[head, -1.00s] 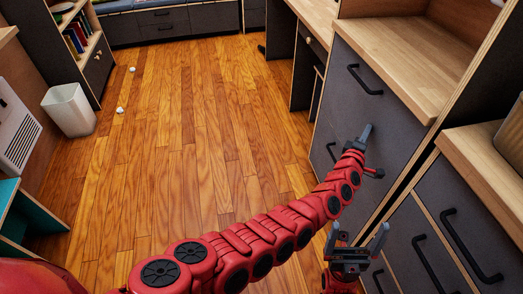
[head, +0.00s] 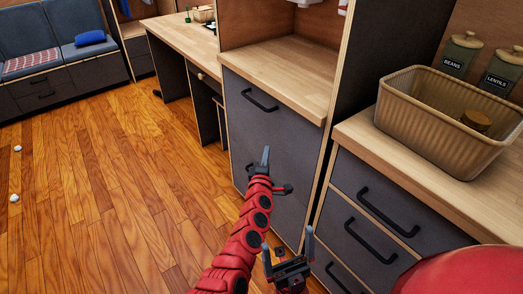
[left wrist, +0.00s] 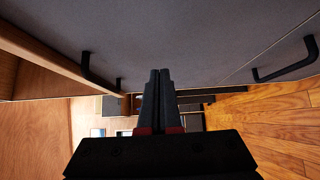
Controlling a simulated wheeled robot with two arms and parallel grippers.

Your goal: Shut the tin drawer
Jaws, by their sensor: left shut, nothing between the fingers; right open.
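No drawer here carries a visible tin label, so I cannot tell which is the tin drawer. The middle cabinet has a dark grey front (head: 285,145) with a black bar handle (head: 258,99) near its top. It looks flush with the cabinet. My left gripper (head: 265,158) is shut and empty in front of this grey front, below that handle; contact cannot be told. In the left wrist view its fingers (left wrist: 158,92) are together beside a grey front (left wrist: 190,45) with a black handle (left wrist: 92,72). My right gripper (head: 289,250) is open and empty, lower down.
The right cabinet has several grey drawers with black handles (head: 388,212), apparently shut. A ribbed basket (head: 440,130) and canisters (head: 462,55) stand on its counter. A desk (head: 180,38) is behind. The wooden floor (head: 100,190) at left is mostly clear.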

